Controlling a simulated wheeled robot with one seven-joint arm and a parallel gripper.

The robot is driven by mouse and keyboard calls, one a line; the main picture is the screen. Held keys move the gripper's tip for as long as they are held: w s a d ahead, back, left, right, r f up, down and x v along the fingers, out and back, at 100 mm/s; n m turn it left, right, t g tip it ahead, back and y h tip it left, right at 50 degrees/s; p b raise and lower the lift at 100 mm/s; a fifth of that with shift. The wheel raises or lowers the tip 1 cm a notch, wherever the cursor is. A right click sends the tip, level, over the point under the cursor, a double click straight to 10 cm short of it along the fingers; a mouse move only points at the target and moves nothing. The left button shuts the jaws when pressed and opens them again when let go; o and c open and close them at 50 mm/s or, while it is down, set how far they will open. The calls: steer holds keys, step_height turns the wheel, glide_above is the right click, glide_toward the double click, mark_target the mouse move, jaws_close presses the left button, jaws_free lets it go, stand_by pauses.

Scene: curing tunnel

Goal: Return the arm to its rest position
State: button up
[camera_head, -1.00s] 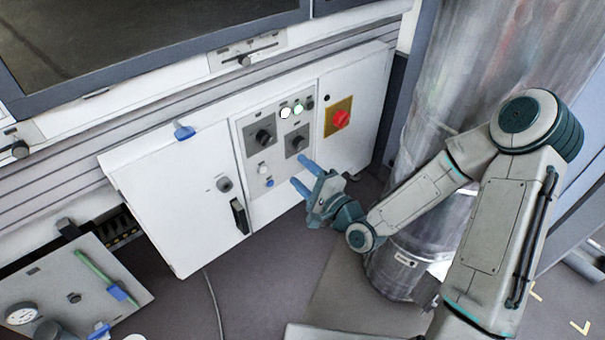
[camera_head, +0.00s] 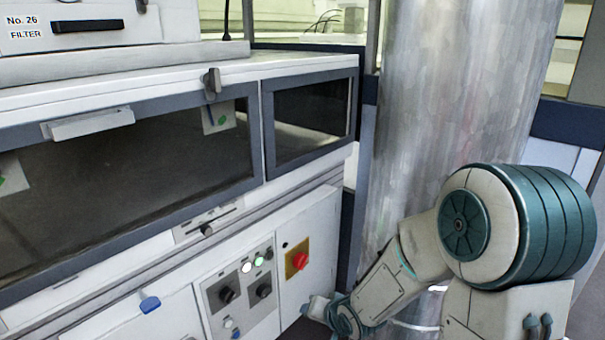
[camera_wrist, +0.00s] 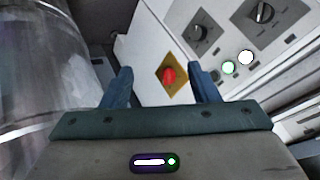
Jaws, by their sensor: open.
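My gripper shows in the wrist view (camera_wrist: 160,88) with its two blue fingers apart and nothing between them. Beyond the fingers is the control panel with a red knob on a yellow plate (camera_wrist: 169,76), apart from the fingertips. In the head view my arm is bent at the lower right, and the gripper end (camera_head: 315,306) is low, in front of the cabinet below the red knob (camera_head: 300,260). The fingers are hard to make out there.
The control panel (camera_head: 222,277) has black knobs and two lit lamps. Above it is the tunnel's dark window (camera_head: 130,165) with a grey frame. A large metal cylinder (camera_head: 440,90) stands right behind my arm. A blue latch (camera_head: 150,304) sits at the cabinet's top edge.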

steer(key=s+d+r+n+g+h+p, duration=0.1)
steer(key=s+d+r+h+p, duration=0.2)
steer(key=r, duration=0.4)
steer(key=s+d+r+g+h+p, duration=0.1)
steer(key=s+d+r+p, duration=0.15)
steer(key=d+r, duration=0.35)
steer(key=s+d+r+n+g+p, duration=0.1)
steer(key=s+r+p, duration=0.5)
steer(key=s+r, duration=0.6)
step_height(320, 180, up, 2)
steer(key=shift+s+d+r+n+g, duration=0.1)
steer(key=shift+s+d+n+g, duration=0.15)
steer(key=shift+d+g, duration=0.4)
steer(key=shift+a, duration=0.2)
steer(key=shift+s+r, duration=0.25)
steer(key=shift+s, duration=0.3)
